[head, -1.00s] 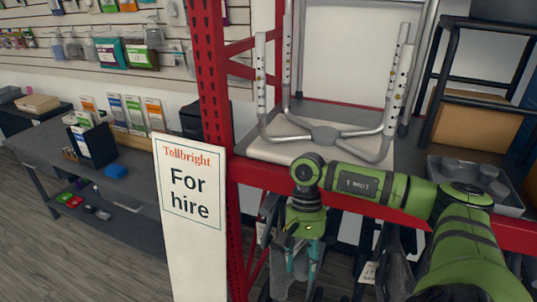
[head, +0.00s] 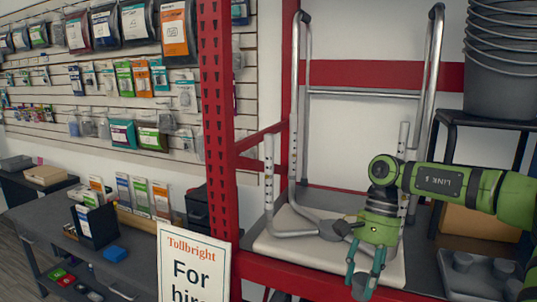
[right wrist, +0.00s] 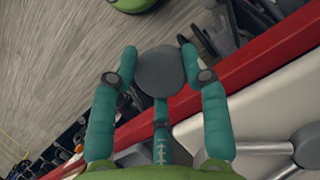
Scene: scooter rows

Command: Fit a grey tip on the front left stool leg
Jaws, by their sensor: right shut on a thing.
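The stool stands upside down on the red shelf, its pale seat (head: 275,245) underneath and its grey metal legs pointing up. The front left leg (head: 269,185) has holes along it and a bare top end. My right gripper (head: 366,282) points down in front of the right part of the seat, to the right of that leg. It is shut on a round grey tip (right wrist: 160,70), which shows between the teal fingers in the right wrist view. My right arm hides part of the stool's right legs. My left gripper is not in view.
A red upright post (head: 217,150) stands left of the stool, with a "For hire" sign (head: 192,265) before it. A grey tray (head: 478,280) lies at the right. A tall metal frame (head: 430,80) stands behind the stool. Dark buckets (head: 505,60) are stacked at upper right.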

